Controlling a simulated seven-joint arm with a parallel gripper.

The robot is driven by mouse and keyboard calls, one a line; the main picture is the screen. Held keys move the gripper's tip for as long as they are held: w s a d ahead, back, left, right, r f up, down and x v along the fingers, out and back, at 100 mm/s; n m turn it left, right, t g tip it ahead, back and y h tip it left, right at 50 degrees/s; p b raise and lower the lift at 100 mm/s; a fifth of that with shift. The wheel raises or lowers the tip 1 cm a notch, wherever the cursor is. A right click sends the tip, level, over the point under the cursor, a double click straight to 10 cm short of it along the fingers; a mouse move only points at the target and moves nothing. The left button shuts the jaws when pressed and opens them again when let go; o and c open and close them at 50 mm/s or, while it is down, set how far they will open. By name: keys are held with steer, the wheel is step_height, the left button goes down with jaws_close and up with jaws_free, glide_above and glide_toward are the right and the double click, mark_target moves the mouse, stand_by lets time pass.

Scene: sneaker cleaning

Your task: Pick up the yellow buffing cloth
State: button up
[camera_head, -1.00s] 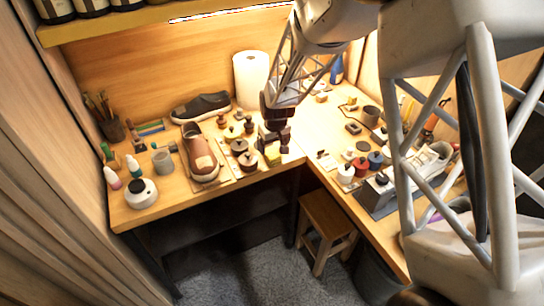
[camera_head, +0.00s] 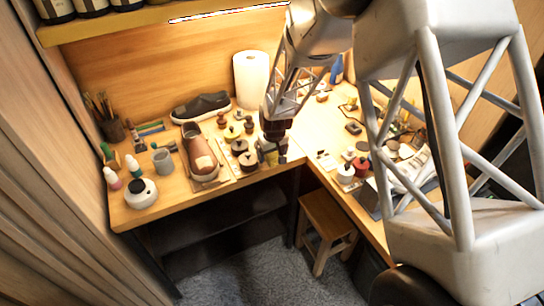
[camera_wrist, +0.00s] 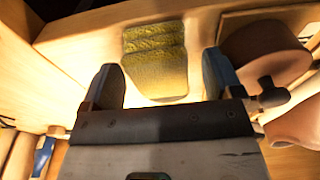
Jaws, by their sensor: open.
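The yellow buffing cloth (camera_wrist: 156,62) lies folded on the wooden bench top in the wrist view, between and just beyond my fingertips. My gripper (camera_wrist: 163,80) is open and empty, with one finger toward each side of the cloth. The cloth appears apart from both fingers. In the head view my gripper (camera_head: 270,155) is low over the front edge of the bench near the inner corner. It mostly hides the cloth there.
A round brown tin (camera_wrist: 262,50) stands close by my right finger in the wrist view. A paper roll (camera_head: 251,80) stands behind, and a stool (camera_head: 327,228) is below the bench.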

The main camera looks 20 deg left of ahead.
steer(key=shift+f, duration=0.4)
steer(key=c, duration=1)
steer(key=shift+r, duration=0.1)
steer(key=shift+r, duration=0.75)
step_height(320, 180, up, 2)
steer(key=shift+r, duration=0.1)
steer(key=s+d+r, duration=0.1)
steer(key=s+d, duration=0.7)
steer(key=s, duration=0.5)
steer(key=shift+s+d, duration=0.2)
